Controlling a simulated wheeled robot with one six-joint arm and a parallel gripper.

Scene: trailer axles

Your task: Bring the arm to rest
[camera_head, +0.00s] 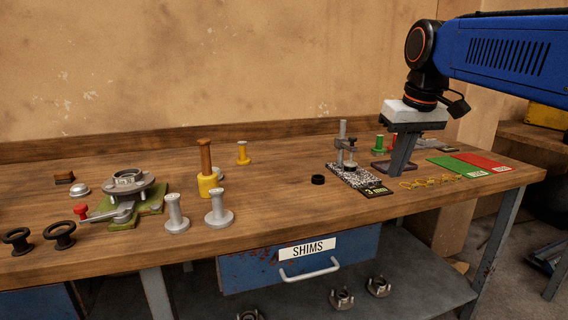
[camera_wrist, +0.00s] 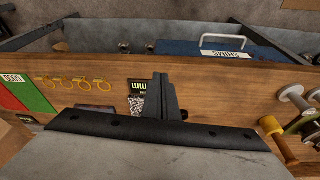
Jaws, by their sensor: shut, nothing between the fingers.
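My gripper (camera_head: 399,170) hangs from the blue arm at the right of the head view, fingers pointing down over the right part of the bench. Its fingers are together with nothing between them. In the wrist view the closed fingers (camera_wrist: 160,82) reach out over the wooden bench. In the head view they stand just right of the dial gauge stand (camera_head: 345,150) and its speckled plate, behind the yellow rings (camera_head: 428,182). I cannot tell how high the fingertips are above the bench top.
Green (camera_head: 455,166) and red mats (camera_head: 484,161) lie at right. A SHIMS drawer (camera_head: 300,262) is below. The bench's middle has free room.

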